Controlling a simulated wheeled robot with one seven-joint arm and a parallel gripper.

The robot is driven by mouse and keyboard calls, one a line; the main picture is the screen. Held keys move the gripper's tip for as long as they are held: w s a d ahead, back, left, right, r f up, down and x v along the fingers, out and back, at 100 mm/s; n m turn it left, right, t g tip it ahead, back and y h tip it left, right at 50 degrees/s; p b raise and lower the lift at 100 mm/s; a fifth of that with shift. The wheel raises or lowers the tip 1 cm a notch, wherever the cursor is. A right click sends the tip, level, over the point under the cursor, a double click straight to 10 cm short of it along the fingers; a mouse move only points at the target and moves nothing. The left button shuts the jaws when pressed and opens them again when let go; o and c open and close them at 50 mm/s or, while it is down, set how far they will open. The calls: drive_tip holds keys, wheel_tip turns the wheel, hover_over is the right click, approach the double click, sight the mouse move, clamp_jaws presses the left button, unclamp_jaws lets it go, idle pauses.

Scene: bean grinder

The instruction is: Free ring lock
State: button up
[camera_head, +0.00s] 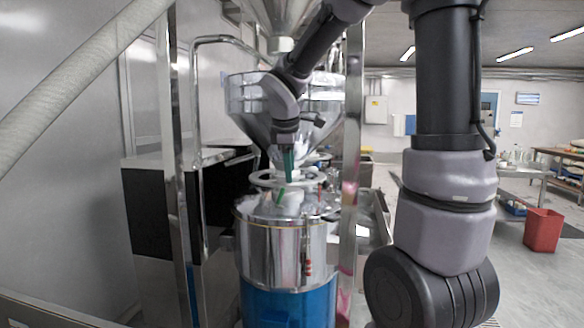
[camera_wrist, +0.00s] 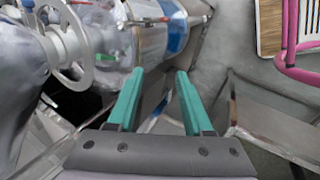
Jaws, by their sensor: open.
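My gripper (camera_head: 288,166) is in front of the bean grinder's steel funnel (camera_head: 240,95), above the steel drum (camera_head: 285,245). Its two teal fingers are spread and empty in the wrist view (camera_wrist: 160,74). A pale grey ring (camera_head: 262,180) sits level between the funnel and the drum. In the wrist view the ring (camera_wrist: 86,55) is at the upper left, to the left of the fingers and apart from them. I cannot tell whether the ring is locked.
A steel post (camera_head: 352,150) stands right of the grinder, and another post (camera_head: 170,140) stands left. A blue base (camera_head: 290,308) is under the drum. A pink rail (camera_wrist: 290,40) is at the wrist view's upper right. A red bin (camera_head: 542,230) is far right.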

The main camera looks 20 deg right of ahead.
drive_tip(key=shift+s+d+r+m, duration=0.1)
drive_tip(key=shift+s+r+m, duration=0.1)
drive_tip(key=shift+s+m, duration=0.2)
drive_tip(key=shift+s+d+r+m, duration=0.1)
drive_tip(key=shift+s+r+m, duration=0.15)
drive_tip(key=shift+s, duration=0.2)
